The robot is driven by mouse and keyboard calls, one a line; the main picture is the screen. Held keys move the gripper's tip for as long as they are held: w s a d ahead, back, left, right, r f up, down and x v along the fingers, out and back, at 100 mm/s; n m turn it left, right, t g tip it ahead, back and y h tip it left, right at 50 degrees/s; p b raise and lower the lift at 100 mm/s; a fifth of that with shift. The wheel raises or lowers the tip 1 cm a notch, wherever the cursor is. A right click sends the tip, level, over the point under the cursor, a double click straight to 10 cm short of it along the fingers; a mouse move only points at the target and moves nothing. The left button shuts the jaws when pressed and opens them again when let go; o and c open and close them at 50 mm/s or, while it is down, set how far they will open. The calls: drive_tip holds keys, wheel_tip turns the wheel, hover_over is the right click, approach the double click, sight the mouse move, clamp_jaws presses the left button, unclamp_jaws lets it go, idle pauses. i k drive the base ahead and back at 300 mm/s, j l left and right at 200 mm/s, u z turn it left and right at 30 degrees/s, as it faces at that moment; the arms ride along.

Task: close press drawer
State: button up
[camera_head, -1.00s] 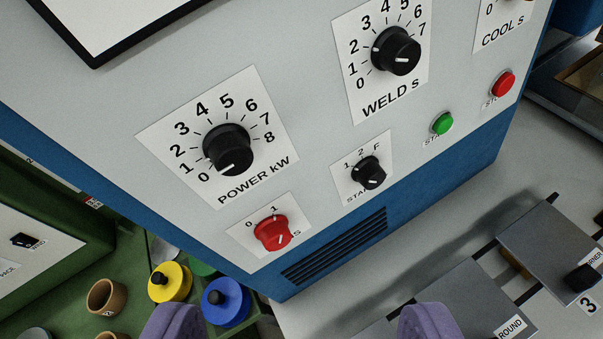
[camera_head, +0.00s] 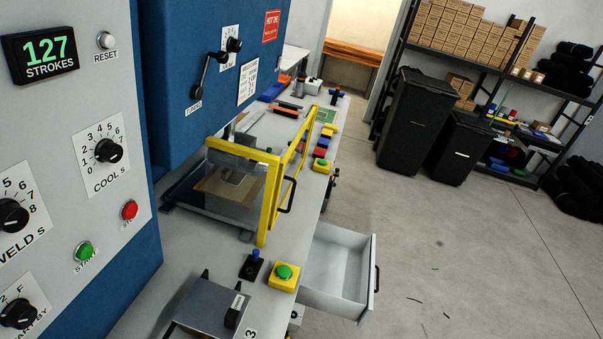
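The press drawer (camera_head: 335,268) is a light grey, open-topped drawer at the lower middle right. It stands pulled out from the front of the grey bench, out over the floor. Its inside looks empty. A dark bar handle (camera_head: 377,279) is on its front panel, on the right. The press has a blue head (camera_head: 215,70) and a yellow-framed guard (camera_head: 272,175) with a dark handle. My gripper is not in view now, so I cannot see whether it is open or shut.
A green button on a yellow box (camera_head: 284,276) and a small dark joystick (camera_head: 252,265) sit on the bench near the drawer. The control panel (camera_head: 75,150) fills the left. Black bins (camera_head: 408,120) stand further back.

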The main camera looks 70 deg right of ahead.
sight(337, 280)
drive_tip(key=k+l+z, duration=0.2)
drive_tip(key=k, duration=0.15)
drive_tip(key=k+z, duration=0.35)
drive_tip(key=z, duration=1.35)
drive_tip(key=i+l, duration=0.25)
drive_tip(key=i, duration=0.25)
drive_tip(key=i+l+u, duration=0.1)
drive_tip(key=i, duration=0.4)
drive_tip(key=l, duration=0.1)
